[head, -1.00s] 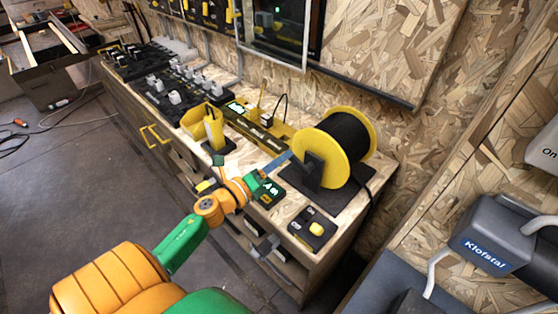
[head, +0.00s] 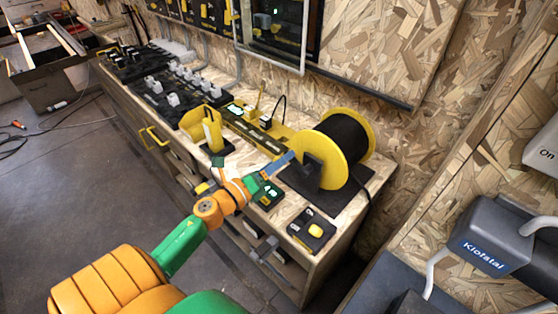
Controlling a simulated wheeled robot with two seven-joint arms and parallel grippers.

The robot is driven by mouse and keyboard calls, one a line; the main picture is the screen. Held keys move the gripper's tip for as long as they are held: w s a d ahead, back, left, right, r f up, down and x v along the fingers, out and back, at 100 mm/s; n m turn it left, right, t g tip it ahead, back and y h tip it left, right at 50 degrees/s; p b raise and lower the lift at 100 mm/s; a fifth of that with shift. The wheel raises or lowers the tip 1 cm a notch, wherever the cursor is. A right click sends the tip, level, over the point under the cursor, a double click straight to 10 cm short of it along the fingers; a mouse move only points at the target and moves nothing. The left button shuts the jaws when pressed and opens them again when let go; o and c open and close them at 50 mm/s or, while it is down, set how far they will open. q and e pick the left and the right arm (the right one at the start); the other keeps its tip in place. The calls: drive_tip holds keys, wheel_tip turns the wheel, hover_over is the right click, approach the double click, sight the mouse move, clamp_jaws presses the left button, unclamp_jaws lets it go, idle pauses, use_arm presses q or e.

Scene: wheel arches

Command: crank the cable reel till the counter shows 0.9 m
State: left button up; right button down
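The cable reel (head: 333,158), with yellow flanges and black cable, stands on a black base at the right end of the wooden bench. Its blue crank arm (head: 279,163) points left and slightly down from the hub side. My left gripper (head: 256,178) is at the outer end of the crank arm. The crank's grip is hidden there, and I cannot tell whether the fingers are closed on it. A small dark counter box (head: 270,197) with a lit display lies just below the gripper; its digits are too small to read surely. My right gripper is not in view.
A black box with a yellow button (head: 314,230) sits at the bench's front right. A yellow holder (head: 212,130) and a yellow-black strip (head: 253,132) stand left of the reel. A dark grey machine (head: 490,235) is at the right.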

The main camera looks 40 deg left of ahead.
use_arm(q)
drive_tip(key=s+a+b, duration=0.1)
drive_tip(key=s, duration=0.6)
drive_tip(key=w+n+p, duration=0.1)
drive_tip(key=w, duration=0.1)
drive_tip(key=w+n, duration=0.1)
drive_tip(key=w, duration=0.1)
drive_tip(key=w+d+n+p, duration=0.1)
drive_tip(key=w, duration=0.2)
drive_tip(key=shift+n+p, duration=0.3)
drive_tip(key=shift+p, duration=0.05)
clamp_jaws()
